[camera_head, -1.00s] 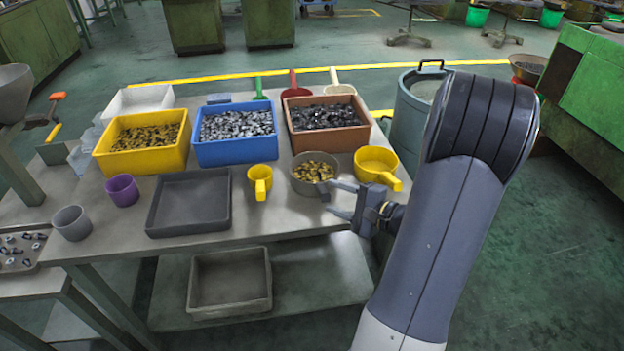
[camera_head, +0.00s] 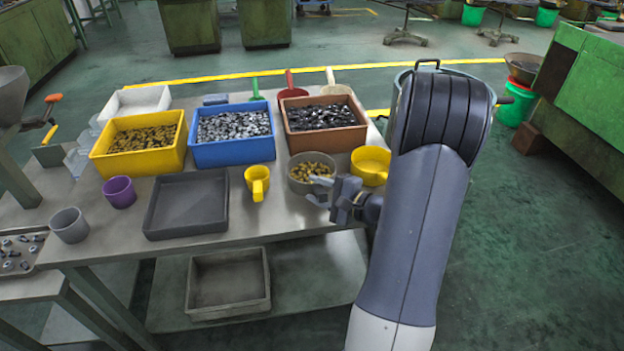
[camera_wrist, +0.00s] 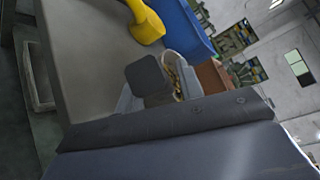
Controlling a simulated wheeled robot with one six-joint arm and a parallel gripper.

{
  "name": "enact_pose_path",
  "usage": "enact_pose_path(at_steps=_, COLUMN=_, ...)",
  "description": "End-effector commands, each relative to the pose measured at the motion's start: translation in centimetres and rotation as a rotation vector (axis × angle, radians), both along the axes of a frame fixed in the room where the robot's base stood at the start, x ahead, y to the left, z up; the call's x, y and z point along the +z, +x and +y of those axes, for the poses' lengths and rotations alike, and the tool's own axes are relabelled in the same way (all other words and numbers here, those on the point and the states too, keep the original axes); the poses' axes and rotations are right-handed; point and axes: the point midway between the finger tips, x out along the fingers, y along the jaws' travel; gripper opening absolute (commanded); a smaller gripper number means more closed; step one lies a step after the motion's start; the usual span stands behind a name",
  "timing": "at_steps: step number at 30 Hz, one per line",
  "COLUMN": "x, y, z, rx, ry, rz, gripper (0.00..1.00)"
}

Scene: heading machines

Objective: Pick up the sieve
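The sieve seems to be the round grey bowl (camera_head: 293,183) holding brass-coloured pieces, standing on the table near its front right. Its short grey handle points toward the front; in the wrist view a dark grey block (camera_wrist: 148,75), seemingly this handle, lies between my fingers. My gripper (camera_head: 318,191) has reached the bowl's front right side, its two fingers apart on either side of the handle. The fingers also show in the wrist view (camera_wrist: 158,92). Whether they touch the handle is hidden.
Behind is an orange-brown bin (camera_head: 325,140) of dark parts. A grey tray (camera_head: 187,226) and a blue bin (camera_head: 232,153) are further left.

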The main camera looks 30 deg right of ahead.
Motion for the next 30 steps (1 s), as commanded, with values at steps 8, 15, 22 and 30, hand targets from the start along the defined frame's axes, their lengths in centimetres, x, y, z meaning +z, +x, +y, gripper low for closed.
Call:
enact_pose_path(at_steps=8, x=0.0, y=0.0, z=0.0, rx=0.0, ry=0.0, rz=0.0, gripper=0.12)
enact_pose_path(at_steps=15, x=0.1, y=0.0, z=0.0, rx=0.0, ry=-0.001, rz=-0.003, gripper=0.0)
enact_pose_path(at_steps=22, x=0.3, y=0.0, z=0.0, rx=0.001, ry=-0.002, rz=-0.003, gripper=0.0)
enact_pose_path(at_steps=30, x=3.7, y=0.0, z=0.0, rx=0.001, ry=-0.006, rz=-0.008, gripper=0.0)
